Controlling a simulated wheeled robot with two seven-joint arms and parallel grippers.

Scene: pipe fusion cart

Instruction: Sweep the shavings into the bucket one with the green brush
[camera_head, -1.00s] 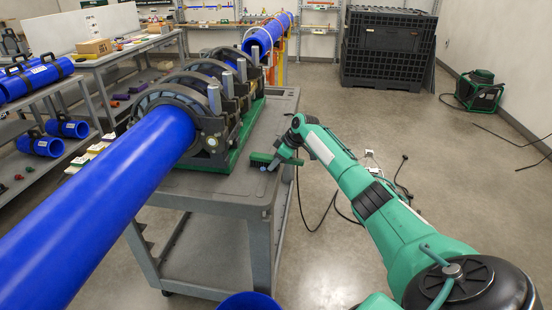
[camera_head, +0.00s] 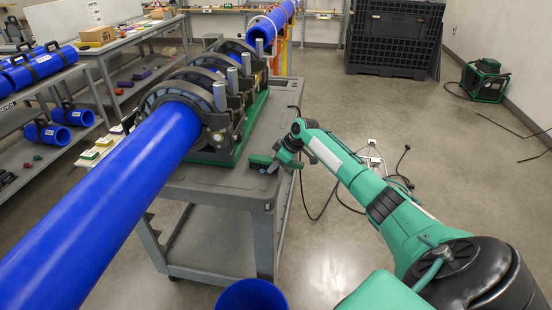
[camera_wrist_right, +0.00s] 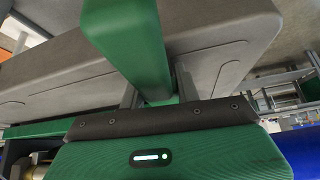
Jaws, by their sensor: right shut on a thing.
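The green brush (camera_head: 260,161) is at the right front part of the grey cart top (camera_head: 215,183), close to its edge. My right gripper (camera_head: 277,166) is shut on it. In the right wrist view the brush's green handle (camera_wrist_right: 130,45) sits between the two grey fingers (camera_wrist_right: 154,92). Its bristle side is hard to make out, and I cannot tell whether it touches the cart top. A blue bucket (camera_head: 252,296) stands below the cart's front, cut off by the lower picture edge. I cannot pick out shavings clearly. My left gripper is out of view.
A long blue pipe (camera_head: 100,205) runs from lower left into the clamp machine (camera_head: 215,95) on the cart. Shelves (camera_head: 50,130) with blue fittings stand at left. Black crates (camera_head: 393,38) stand at the back. Cables lie on the floor right of the cart, where floor is mostly clear.

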